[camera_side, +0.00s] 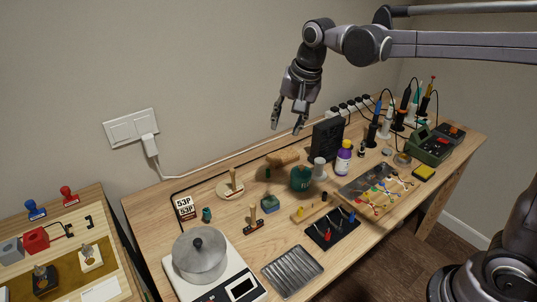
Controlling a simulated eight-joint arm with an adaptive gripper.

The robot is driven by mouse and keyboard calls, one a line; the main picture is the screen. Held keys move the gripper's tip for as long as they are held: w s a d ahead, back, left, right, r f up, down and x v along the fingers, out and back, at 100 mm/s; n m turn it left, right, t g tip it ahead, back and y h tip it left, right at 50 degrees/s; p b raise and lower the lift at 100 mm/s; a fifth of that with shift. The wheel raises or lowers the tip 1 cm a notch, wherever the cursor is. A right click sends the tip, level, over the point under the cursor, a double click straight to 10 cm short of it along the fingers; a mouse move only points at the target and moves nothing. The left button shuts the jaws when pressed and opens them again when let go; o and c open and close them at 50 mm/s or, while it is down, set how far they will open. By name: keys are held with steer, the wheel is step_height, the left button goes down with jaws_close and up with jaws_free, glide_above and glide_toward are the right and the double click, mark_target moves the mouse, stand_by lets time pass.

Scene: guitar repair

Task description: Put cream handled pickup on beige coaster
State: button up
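A round beige coaster (223,192) lies on the workbench, left of centre. A small piece with an upright tan handle (233,178) appears to stand on it. A second handled piece (253,215), with a pale tan handle and a dark brown base, stands upright on the bench in front and to the right of the coaster. Both are small, so I cannot tell for sure which is the cream handled pickup. My gripper (287,128) hangs above the back of the bench, up and right of both pieces. Its fingers are apart, with nothing between them.
A pot (199,252) sits on a white scale at front left. A black upright box (327,139) and purple bottle (343,158) stand right of the gripper.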

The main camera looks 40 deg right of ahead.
steer(key=s+d+f+n+t, duration=0.1)
steer(key=s+d+f+n, duration=0.1)
steer(key=s, duration=0.7)
steer(key=s+d+f+n+t, duration=0.2)
steer(key=s+d+f+n, duration=0.1)
steer(key=s+n, duration=0.4)
steer(key=s+f, duration=0.1)
steer(key=s, duration=0.2)
steer(key=shift+s+d+t, duration=0.2)
steer(key=shift+s+t, duration=0.05)
steer(key=shift+t, duration=0.05)
